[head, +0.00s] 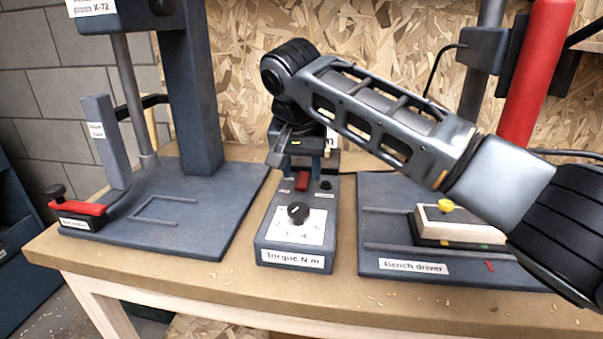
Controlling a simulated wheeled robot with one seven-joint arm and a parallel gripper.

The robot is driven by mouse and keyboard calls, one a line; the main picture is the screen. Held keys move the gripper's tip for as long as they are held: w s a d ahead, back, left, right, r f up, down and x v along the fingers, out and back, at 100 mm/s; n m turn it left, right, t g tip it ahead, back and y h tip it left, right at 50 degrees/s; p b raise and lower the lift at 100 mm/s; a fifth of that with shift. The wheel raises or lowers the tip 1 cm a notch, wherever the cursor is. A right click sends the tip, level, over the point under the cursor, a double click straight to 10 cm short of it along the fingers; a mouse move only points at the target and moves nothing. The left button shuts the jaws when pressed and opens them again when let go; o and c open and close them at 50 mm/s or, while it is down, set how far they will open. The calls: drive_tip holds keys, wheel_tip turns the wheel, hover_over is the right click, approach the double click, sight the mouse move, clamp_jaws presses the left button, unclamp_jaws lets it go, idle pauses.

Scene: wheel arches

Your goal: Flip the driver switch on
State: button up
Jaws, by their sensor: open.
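A dark blue control box (250,240) labelled "Torque N m" stands mid-bench. A red switch (303,181) sits on its top behind a black dial (298,212); its on or off position is too small to tell. My gripper (297,157) is open at the box's far end, just behind the red switch in the picture. It hides the back of the box, and I cannot tell whether it touches anything. The "Bench driver" station (385,235) is at right, with a small red mark (490,266) on its base.
A press-like stand (200,225) with a red-topped block (80,209) is at left. A pale block with a yellow knob (445,206) sits on the right station. A red cylinder (533,75) stands behind my arm. The bench front edge (200,285) is clear.

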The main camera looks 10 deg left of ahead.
drive_tip(key=shift+x, duration=1.1)
clamp_jaws()
